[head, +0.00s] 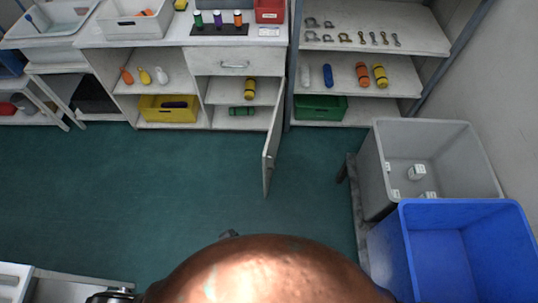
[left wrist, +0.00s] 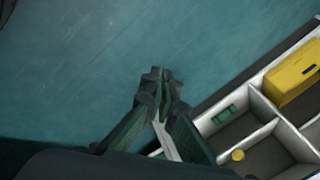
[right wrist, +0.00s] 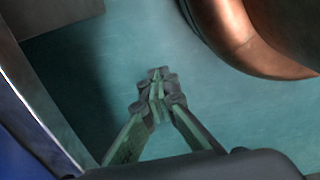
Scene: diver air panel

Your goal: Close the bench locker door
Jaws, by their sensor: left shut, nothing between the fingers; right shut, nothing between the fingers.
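The bench locker door (head: 270,147) stands open in the head view, swung out from the right side of the locker and seen nearly edge-on. The locker's open shelves (head: 225,90) hold a yellow cylinder (head: 250,88) and a green cylinder (head: 242,111). My left gripper (head: 230,234) barely shows above a copper dome, out in front of the door's free edge. In the left wrist view it is shut and empty (left wrist: 160,76); a pale strip behind its fingers may be the door. My right gripper (right wrist: 157,78) is shut and empty over the floor, hidden in the head view.
A large copper dome (head: 265,270) blocks the lower head view. A grey bin (head: 435,150) and a blue bin (head: 470,255) stand at the right. A yellow bin (head: 165,112) sits on the left shelf. Green floor before the locker is clear.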

